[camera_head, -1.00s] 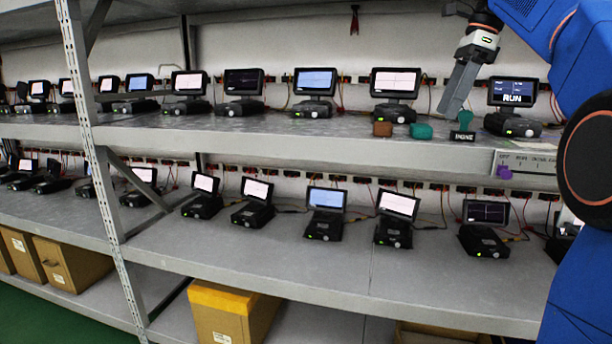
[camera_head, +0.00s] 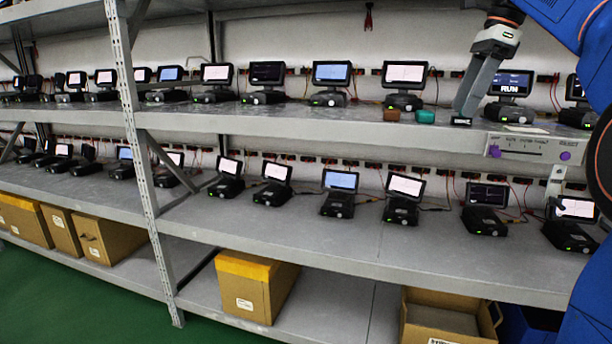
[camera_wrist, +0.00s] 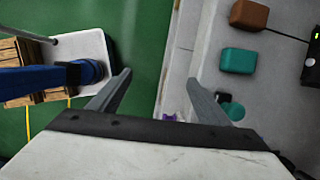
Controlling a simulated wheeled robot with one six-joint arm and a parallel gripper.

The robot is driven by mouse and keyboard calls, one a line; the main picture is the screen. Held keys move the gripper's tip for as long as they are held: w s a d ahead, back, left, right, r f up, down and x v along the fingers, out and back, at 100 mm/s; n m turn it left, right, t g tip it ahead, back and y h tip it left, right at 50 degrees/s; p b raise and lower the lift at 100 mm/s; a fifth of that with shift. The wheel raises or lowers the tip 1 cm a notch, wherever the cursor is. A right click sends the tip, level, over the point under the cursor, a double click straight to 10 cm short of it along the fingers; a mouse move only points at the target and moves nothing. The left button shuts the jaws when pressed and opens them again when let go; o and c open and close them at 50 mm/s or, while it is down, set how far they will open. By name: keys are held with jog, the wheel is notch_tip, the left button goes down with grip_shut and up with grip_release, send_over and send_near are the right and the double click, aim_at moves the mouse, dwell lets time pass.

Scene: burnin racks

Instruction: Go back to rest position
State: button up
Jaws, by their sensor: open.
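My gripper (camera_wrist: 160,97) is open and empty in the wrist view, its two grey fingers spread apart. In the head view, my gripper (camera_head: 463,110) hangs at the upper right by the front of the upper shelf. A teal block (camera_head: 425,116) and a brown block (camera_head: 391,115) lie on the upper shelf left of it. In the wrist view the teal block (camera_wrist: 239,61) and brown block (camera_wrist: 249,14) lie right of the fingers, apart from them. A second teal thing (camera_wrist: 233,110) is partly hidden behind the right finger.
The upper shelf (camera_head: 330,120) and lower shelf (camera_head: 300,240) carry rows of small devices with screens. A panel with purple knobs (camera_head: 530,147) hangs at the upper shelf's edge. A post (camera_head: 140,150) stands at the left. Cardboard boxes (camera_head: 250,285) sit below. Green floor (camera_head: 110,305) is clear.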

jog(key=s+a+f+n+t+h, duration=0.1)
jog(key=s+a+f+n, duration=0.1)
jog(key=s+f+n, duration=0.5)
jog(key=s+a+f+n+t+h, duration=0.1)
jog(key=s+a+f+n, duration=0.1)
jog(key=s+f+n, duration=0.5)
jog(key=s+a+f+n+t+h, duration=0.1)
jog(key=s+f+n, duration=0.6)
jog(key=s+f, duration=0.7)
notch_tip(320, 180, down, 13)
jog(key=shift+s+a+f+t, duration=0.1)
jog(key=shift+s+a+t, duration=0.25)
jog(key=shift+a, duration=0.15)
jog(key=shift+c, duration=0.7)
